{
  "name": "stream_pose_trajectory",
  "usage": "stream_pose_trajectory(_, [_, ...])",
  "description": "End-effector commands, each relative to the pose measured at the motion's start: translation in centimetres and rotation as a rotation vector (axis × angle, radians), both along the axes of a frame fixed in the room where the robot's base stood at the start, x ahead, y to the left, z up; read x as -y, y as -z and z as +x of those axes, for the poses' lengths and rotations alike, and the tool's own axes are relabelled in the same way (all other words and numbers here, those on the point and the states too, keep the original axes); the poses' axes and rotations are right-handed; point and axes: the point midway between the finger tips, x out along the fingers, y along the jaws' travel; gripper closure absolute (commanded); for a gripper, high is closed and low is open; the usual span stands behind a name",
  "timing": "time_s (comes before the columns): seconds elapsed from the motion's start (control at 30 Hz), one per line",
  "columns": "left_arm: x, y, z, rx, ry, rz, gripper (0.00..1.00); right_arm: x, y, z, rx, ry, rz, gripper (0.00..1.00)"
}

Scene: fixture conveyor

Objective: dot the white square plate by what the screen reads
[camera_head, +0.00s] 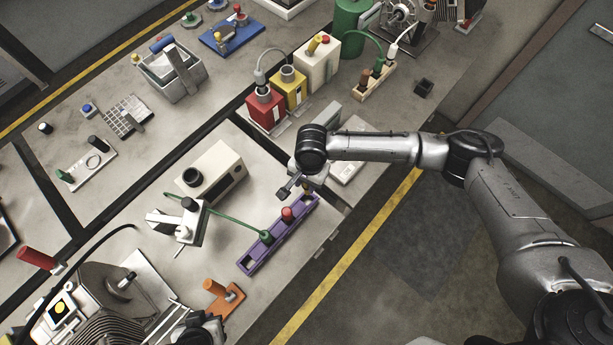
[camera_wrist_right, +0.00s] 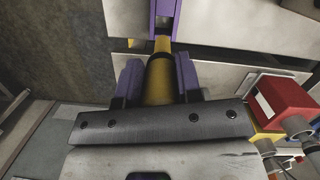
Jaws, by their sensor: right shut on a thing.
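My right gripper (camera_head: 304,186) is over the upper end of the long purple rack (camera_head: 252,261). Its purple-padded fingers are shut on a yellow marker (camera_wrist_right: 159,82) in the right wrist view. The marker's narrow end points at the rack (camera_wrist_right: 165,12); I cannot tell whether it touches its slot. A red marker (camera_head: 288,214) and a green one (camera_head: 267,237) stand in the rack. A cream box (camera_head: 213,161) has a dark screen (camera_head: 232,181), too small to read. A white plate (camera_head: 164,223) is on a small stand left of the rack.
An orange block with a peg (camera_head: 222,296) stands below the rack. A red box (camera_head: 266,112), a yellow box (camera_head: 290,90) and a white box (camera_head: 318,62) stand in a row behind my right arm. A green cable runs from the stand to the rack.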

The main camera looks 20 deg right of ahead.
Motion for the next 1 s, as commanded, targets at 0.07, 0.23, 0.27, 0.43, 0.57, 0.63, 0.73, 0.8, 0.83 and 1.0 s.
stream_pose_trajectory(0.07, [-0.1, 0.2, 0.0, -0.001, 0.002, 0.003, 1.00, 0.0, 0.9, 0.0, -0.001, 0.001, 0.001, 1.00])
stream_pose_trajectory(0.23, [-0.2, 0.4, 0.0, -0.001, 0.003, 0.006, 1.00, 0.0, 2.4, 0.0, -0.001, 0.001, 0.001, 1.00])
stream_pose_trajectory(0.27, [-0.2, 0.4, 0.0, -0.001, 0.003, 0.006, 1.00, 0.0, 2.7, 0.0, -0.001, 0.001, 0.001, 1.00])
stream_pose_trajectory(0.43, [-0.1, 0.6, 0.0, 0.000, 0.004, 0.005, 1.00, 0.0, 3.9, 0.0, 0.000, 0.000, 0.001, 1.00])
stream_pose_trajectory(0.57, [-0.1, 0.6, 0.0, -0.001, 0.001, 0.003, 1.00, -0.1, 4.5, 0.0, 0.000, 0.000, 0.001, 1.00])
stream_pose_trajectory(0.63, [0.0, 0.6, 0.0, -0.001, 0.000, 0.000, 1.00, 0.0, 4.8, 0.0, 0.001, 0.000, 0.001, 1.00])
stream_pose_trajectory(0.73, [0.1, 0.6, 0.0, -0.001, -0.003, -0.004, 1.00, 0.0, 5.0, 0.0, 0.001, 0.000, 0.001, 1.00])
stream_pose_trajectory(0.8, [0.2, 0.6, 0.0, -0.001, -0.004, -0.007, 1.00, 0.0, 5.1, 0.0, 0.001, 0.000, 0.000, 1.00])
stream_pose_trajectory(0.83, [0.2, 0.6, 0.0, -0.001, -0.005, -0.007, 1.00, 0.0, 5.1, 0.0, 0.001, 0.000, 0.000, 1.00])
stream_pose_trajectory(1.0, [0.2, 0.6, 0.0, 0.000, -0.006, -0.008, 1.00, 0.0, 5.2, 0.0, 0.001, -0.001, 0.001, 1.00])
